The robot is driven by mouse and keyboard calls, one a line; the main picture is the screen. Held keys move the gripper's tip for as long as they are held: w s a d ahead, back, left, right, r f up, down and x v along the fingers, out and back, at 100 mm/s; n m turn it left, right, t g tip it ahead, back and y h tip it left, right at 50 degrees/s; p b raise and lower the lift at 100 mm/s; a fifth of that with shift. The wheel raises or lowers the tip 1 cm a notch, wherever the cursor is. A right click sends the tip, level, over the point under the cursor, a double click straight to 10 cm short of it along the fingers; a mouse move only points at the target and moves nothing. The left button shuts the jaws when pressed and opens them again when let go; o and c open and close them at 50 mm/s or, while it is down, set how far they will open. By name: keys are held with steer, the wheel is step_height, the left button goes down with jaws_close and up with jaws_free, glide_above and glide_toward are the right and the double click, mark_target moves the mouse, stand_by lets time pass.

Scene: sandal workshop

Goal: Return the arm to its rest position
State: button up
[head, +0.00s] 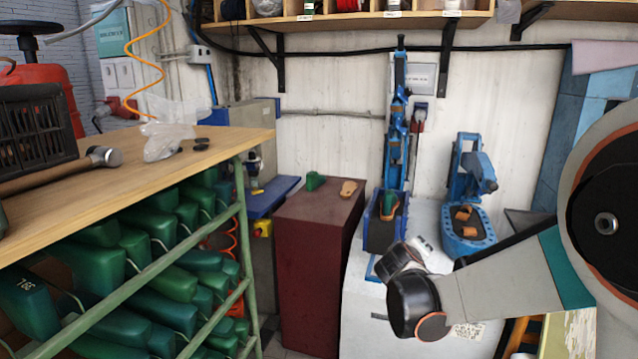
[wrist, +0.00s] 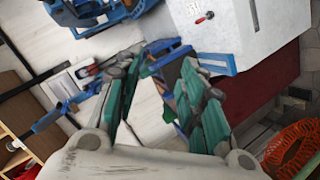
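My gripper (wrist: 160,62) shows in the wrist view with its two green-padded fingers spread apart. I see nothing held between them; a blue machine and pale surfaces show behind the gap. In the head view my arm (head: 510,283) reaches in from the right edge, bent at a dark joint (head: 412,303) in front of the white machine stand. The fingers are not clearly visible there.
A dark red cabinet (head: 312,270) bears a green last (head: 315,181) and a tan sole (head: 348,188). Blue machines (head: 394,150) (head: 468,215) stand behind my arm. A wooden workbench (head: 215,142) is at left, above a rack of green lasts (head: 150,228). A shelf (head: 350,22) runs overhead.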

steer(key=s+r+m+g+y, duration=0.1)
steer(key=s+r+m, duration=0.1)
steer(key=s, duration=0.7)
steer(key=s+r+m+g+y, duration=0.2)
steer(key=s, duration=0.8)
steer(key=s+a+f+m+y, duration=0.1)
steer(key=s+a, duration=0.1)
steer(key=s, duration=0.6)
steer(key=s+a+f+m+g+y, duration=0.1)
steer(key=s+a+f+y, duration=0.1)
steer(key=s, duration=0.7)
steer(key=shift+a+f+g, duration=0.15)
steer(key=shift+a+g, duration=0.15)
steer(key=shift+a, duration=0.05)
